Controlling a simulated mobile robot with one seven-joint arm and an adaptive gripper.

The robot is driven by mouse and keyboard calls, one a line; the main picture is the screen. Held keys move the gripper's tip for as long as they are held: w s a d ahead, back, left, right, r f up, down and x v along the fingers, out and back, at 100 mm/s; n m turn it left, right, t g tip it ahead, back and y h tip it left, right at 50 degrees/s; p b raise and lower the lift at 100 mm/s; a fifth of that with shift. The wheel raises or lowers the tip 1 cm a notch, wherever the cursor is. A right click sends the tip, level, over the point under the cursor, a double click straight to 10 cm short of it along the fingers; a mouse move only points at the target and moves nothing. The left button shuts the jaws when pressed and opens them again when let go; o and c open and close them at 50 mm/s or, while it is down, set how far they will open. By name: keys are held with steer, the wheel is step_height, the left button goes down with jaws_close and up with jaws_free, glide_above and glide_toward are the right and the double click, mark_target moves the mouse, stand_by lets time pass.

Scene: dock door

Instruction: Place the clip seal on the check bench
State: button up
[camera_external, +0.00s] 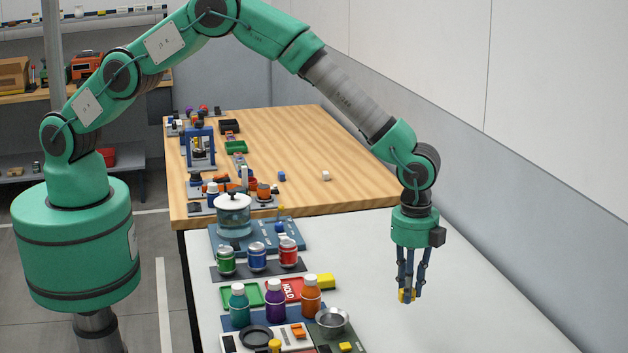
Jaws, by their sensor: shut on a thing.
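My gripper (409,292) points down over the bare right part of the white bench (440,325). Its fingers are shut on a small yellow piece, which fits the clip seal (404,297); the fingers hide most of it. I cannot tell clearly whether the piece is touching the bench top or held a little above it. No label shows which surface is the check bench; a wooden bench (300,135) stands behind the white one.
Colored bottles (275,303), cans (257,258), a metal bowl (332,321), a red tray (286,290) and a glass pot (233,217) crowd the white bench's left side. A wall runs along the right.

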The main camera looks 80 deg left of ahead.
glide_above(404, 334)
steer(key=shift+d+f, duration=0.1)
steer(key=shift+f, duration=2.7)
steer(key=shift+f, duration=0.1)
steer(key=shift+f, duration=1.8)
steer(key=shift+f, duration=0.1)
steer(key=o, duration=0.7)
steer(key=shift+o, duration=0.2)
step_height(404, 334, up, 12)
steer(key=shift+r, duration=0.15)
